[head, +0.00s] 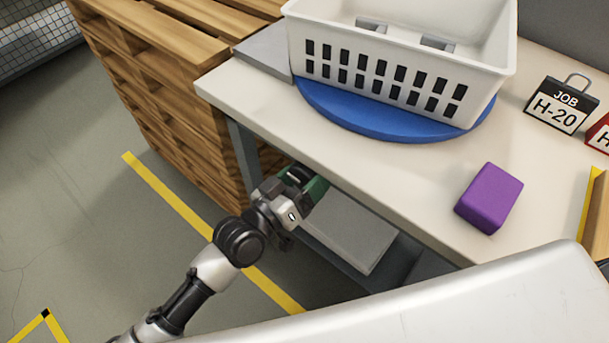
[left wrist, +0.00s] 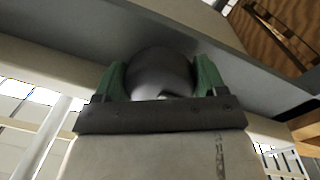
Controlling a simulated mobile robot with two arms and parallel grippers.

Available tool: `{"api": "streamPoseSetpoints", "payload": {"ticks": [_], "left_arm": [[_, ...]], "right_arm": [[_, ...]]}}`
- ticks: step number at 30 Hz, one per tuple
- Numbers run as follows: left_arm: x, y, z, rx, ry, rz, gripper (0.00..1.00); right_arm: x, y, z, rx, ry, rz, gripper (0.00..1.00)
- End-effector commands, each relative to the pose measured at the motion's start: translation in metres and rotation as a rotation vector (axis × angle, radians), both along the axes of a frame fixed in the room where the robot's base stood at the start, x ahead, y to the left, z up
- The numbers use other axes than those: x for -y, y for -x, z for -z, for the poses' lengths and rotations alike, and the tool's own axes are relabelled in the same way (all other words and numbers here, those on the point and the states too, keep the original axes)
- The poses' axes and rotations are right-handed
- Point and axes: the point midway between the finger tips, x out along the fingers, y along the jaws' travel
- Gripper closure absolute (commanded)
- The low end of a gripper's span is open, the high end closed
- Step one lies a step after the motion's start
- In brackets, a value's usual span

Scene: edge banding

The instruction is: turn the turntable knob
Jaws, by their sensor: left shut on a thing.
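The blue turntable (head: 345,117) lies on the workbench with a white slotted basket (head: 395,60) on it. My left gripper (head: 308,182) reaches in from the left, at and partly under the bench's front edge. In the left wrist view, its two green fingers stand on either side of a dark grey, rounded knob (left wrist: 160,72) beneath the bench top, and it is shut on the knob. In the head view the knob is hidden under the bench edge. My right gripper is not in view.
A purple block (head: 489,198) and a black JOB H-20 sign (head: 561,106) stand on the bench top (head: 420,175). A wooden pallet stack (head: 165,95) stands left of the bench. A grey slab (head: 350,232) lies on a low shelf beneath the bench.

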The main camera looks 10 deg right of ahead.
Motion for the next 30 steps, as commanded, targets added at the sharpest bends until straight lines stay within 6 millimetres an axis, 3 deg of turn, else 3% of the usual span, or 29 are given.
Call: {"api": "streamPoseSetpoints", "payload": {"ticks": [13,14,18,30], "left_arm": [[0.0002,0.0000,-0.0006,-0.007,0.009,-0.001,0.53],[0.0002,0.0000,-0.0006,-0.007,0.009,-0.001,0.27],[0.0002,0.0000,-0.0006,-0.008,0.008,-0.001,0.06],[-0.0071,0.0045,0.0009,-0.008,0.006,-0.001,0.04]], "right_arm": [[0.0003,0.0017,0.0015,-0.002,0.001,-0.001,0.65],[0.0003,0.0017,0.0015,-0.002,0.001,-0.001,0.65],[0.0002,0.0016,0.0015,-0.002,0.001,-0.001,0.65],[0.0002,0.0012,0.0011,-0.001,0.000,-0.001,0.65]]}}
